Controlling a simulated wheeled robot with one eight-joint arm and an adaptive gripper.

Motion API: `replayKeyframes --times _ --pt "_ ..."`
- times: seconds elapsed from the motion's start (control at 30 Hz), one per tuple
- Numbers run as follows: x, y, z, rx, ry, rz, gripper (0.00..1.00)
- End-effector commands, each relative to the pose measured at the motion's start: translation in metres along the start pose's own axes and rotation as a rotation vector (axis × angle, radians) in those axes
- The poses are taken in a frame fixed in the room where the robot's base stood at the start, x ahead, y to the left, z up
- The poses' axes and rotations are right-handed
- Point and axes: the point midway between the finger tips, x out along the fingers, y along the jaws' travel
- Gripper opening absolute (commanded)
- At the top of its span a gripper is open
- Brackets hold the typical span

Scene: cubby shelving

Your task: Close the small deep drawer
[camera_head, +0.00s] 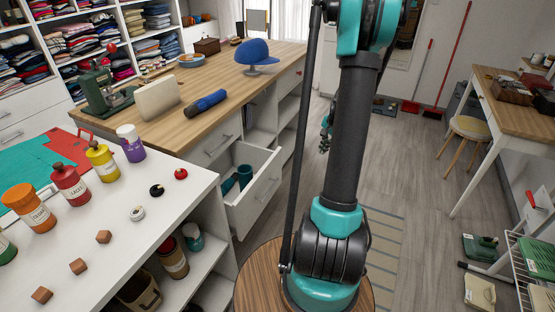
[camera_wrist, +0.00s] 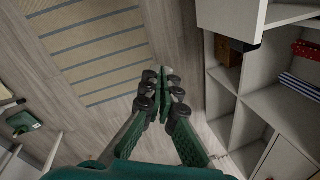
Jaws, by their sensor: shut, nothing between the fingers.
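In the head view, a small deep white drawer (camera_head: 262,192) stands pulled out from the wooden-topped workbench (camera_head: 165,122). Teal cylindrical items (camera_head: 244,174) sit inside it. My gripper (camera_head: 325,132) shows in part to the right of the bench, beyond the drawer and apart from it. My arm hides the rest of it. In the wrist view my gripper (camera_wrist: 161,88) is shut and empty, pointing over the floor. A pale box-like part (camera_wrist: 235,15) juts out at the upper right of that view; I cannot tell whether it is this drawer.
Open cubbies (camera_wrist: 285,105) line the right of the wrist view, with a red dotted item (camera_wrist: 305,50) inside. A white counter (camera_head: 125,220) with bottles stands at the left front. The floor (camera_head: 405,165) right of my arm is open; a stool (camera_head: 470,128) stands farther right.

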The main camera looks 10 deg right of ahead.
Motion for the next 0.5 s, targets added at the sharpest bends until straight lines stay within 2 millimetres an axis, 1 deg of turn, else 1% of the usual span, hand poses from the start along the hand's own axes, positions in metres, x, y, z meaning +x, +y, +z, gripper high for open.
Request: replayKeyframes --times 0.03,0.1,0.3,0.4,0.5 --pt "0.000 -0.008 0.010 0.093 -0.010 -0.010 0.00" --pt "0.000 -0.018 0.023 0.240 -0.028 -0.023 0.00" --pt "0.000 -0.044 0.061 0.657 -0.088 -0.043 0.00" --pt "-0.001 -0.054 0.078 0.843 -0.118 -0.043 0.00" --pt "-0.002 -0.061 0.091 0.987 -0.143 -0.038 0.00"
